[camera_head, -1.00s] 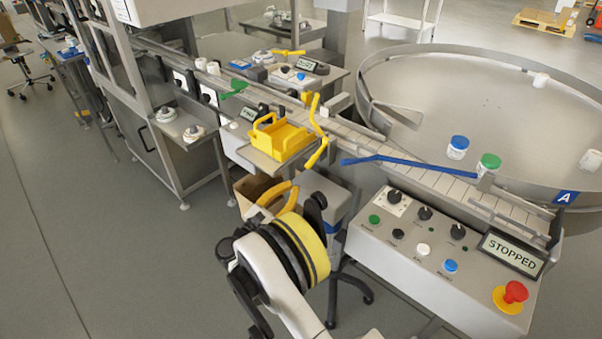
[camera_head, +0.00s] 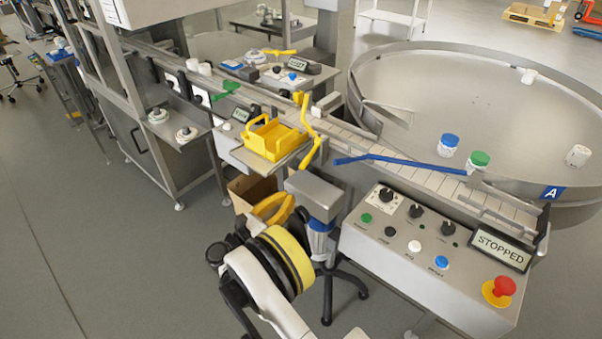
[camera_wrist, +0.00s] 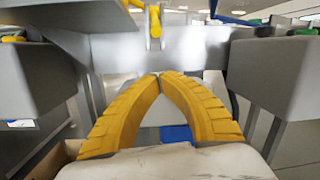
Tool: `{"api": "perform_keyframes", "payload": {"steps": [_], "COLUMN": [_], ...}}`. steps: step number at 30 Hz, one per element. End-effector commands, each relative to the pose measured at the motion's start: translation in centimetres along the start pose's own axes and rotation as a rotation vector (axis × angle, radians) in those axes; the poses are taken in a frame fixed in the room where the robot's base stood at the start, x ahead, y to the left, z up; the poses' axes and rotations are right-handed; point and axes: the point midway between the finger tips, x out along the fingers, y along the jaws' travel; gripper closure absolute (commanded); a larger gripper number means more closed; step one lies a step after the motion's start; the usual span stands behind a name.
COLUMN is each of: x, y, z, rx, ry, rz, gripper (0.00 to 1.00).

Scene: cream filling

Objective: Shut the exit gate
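Several coloured bars sit along the conveyor (camera_head: 345,137), and I cannot tell for certain which is the exit gate. A long blue bar (camera_head: 400,163) lies slantwise over the conveyor beside the turntable. A bent yellow bar (camera_head: 310,130) stands across the conveyor beside a yellow tray (camera_head: 272,138). A small green bar (camera_head: 226,91) is farther up the line. My gripper (camera_head: 290,200) has yellow fingers and is below the yellow tray, apart from all the bars. In the wrist view its fingertips (camera_wrist: 159,76) meet with nothing visible between them. A yellow part (camera_wrist: 155,22) hangs above them.
A control panel (camera_head: 400,262) with a STOPPED display and red button stands at front right. The turntable (camera_head: 470,90) holds several jars. A grey-topped stool (camera_head: 315,190) and cardboard box (camera_head: 240,190) are close to my gripper. Open floor lies left.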

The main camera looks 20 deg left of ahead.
Motion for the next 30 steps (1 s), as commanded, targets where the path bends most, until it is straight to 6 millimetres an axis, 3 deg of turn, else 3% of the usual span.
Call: {"api": "perform_keyframes", "payload": {"steps": [11,17,26,30], "x": [0.5,3.4,9.8,9.3], "y": [0.0,0.0,0.0,0.1], "z": [-0.1,-0.3,-0.4,1.7], "rx": [-0.004,-0.003,-0.004,-0.003], "ry": [0.001,0.001,0.001,0.000], "rz": [-0.002,-0.003,-0.003,0.002], "gripper": [1.00,1.00,1.00,1.00]}}
